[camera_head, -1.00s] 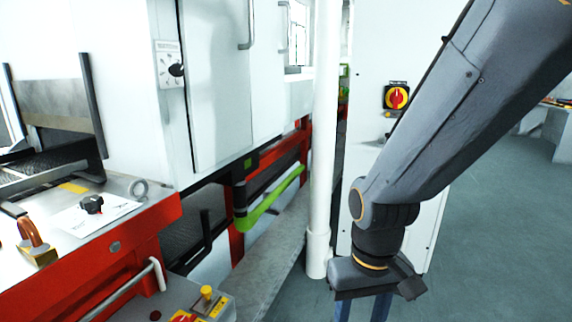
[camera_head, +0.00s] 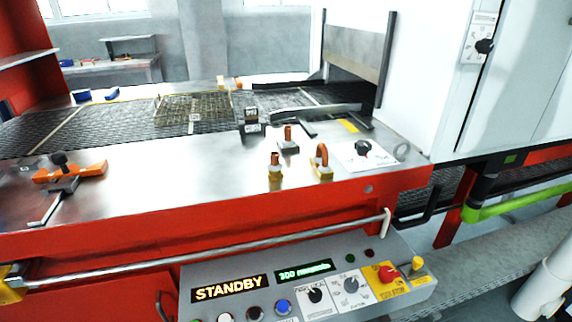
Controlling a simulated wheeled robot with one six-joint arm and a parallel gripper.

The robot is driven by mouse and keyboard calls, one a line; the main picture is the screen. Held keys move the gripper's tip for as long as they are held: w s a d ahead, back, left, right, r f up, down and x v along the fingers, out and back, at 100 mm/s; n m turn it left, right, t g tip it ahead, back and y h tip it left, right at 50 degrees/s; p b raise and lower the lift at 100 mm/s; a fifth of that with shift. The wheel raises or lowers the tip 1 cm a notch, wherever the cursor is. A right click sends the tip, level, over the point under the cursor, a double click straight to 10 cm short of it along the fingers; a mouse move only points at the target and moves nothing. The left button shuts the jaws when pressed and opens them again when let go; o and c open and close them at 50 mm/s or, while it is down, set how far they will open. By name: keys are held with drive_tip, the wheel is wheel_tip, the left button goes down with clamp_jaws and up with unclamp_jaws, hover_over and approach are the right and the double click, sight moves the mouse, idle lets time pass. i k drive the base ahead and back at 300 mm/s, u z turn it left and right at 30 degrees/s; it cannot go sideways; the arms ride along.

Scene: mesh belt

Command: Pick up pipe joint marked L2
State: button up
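Several copper-coloured fittings stand on the metal ledge of the red machine. One is an upright copper piece in a yellow base (camera_head: 274,172). To its right is a bent copper piece in a yellow base (camera_head: 322,165). Behind them is an upright copper piece on a pale and dark base (camera_head: 288,140). No L2 mark is legible on any of them, so I cannot tell which is the pipe joint marked L2. My gripper is not in view now.
A mesh belt (camera_head: 90,130) runs behind the ledge, carrying a wire basket (camera_head: 190,108). An orange-handled clamp (camera_head: 68,175) sits at left. A handrail (camera_head: 230,246) and control panel (camera_head: 300,290) reading STANDBY are in front. Ledge space between clamp and fittings is clear.

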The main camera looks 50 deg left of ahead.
sight(274, 173)
drive_tip(key=u, duration=3.15)
drive_tip(key=i, duration=0.6)
drive_tip(key=z, duration=1.15)
